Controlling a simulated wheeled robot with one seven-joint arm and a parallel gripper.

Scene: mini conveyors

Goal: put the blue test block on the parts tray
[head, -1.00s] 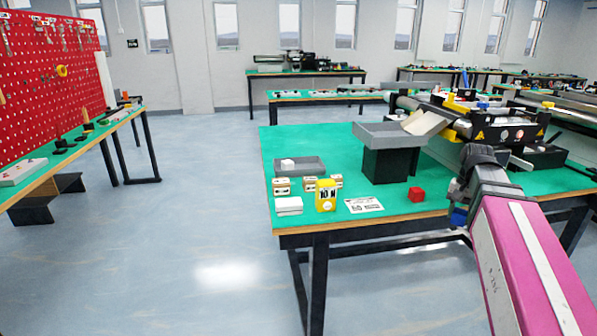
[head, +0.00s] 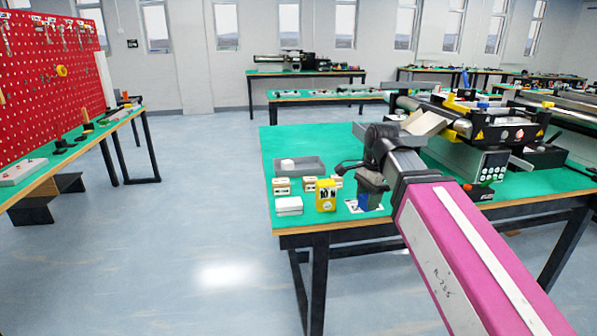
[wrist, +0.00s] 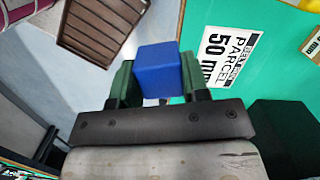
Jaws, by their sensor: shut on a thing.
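My gripper (wrist: 157,78) is shut on the blue test block (wrist: 160,72), one green finger on each side of it. In the head view my gripper (head: 366,186) holds the blue block (head: 363,202) low, near the bench's front edge, in front of the printed card. A shallow grey tray (head: 314,166), which looks like the parts tray, lies on the green bench to the left of and behind my gripper. A small white block (head: 288,164) is in its left part. My gripper is apart from this tray.
Small labelled boxes (head: 282,187), a yellow box (head: 326,196) and a white block (head: 289,206) stand between the tray and the front edge. A printed card (wrist: 222,58) lies beside the held block in the wrist view. A conveyor (head: 480,128) stands right.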

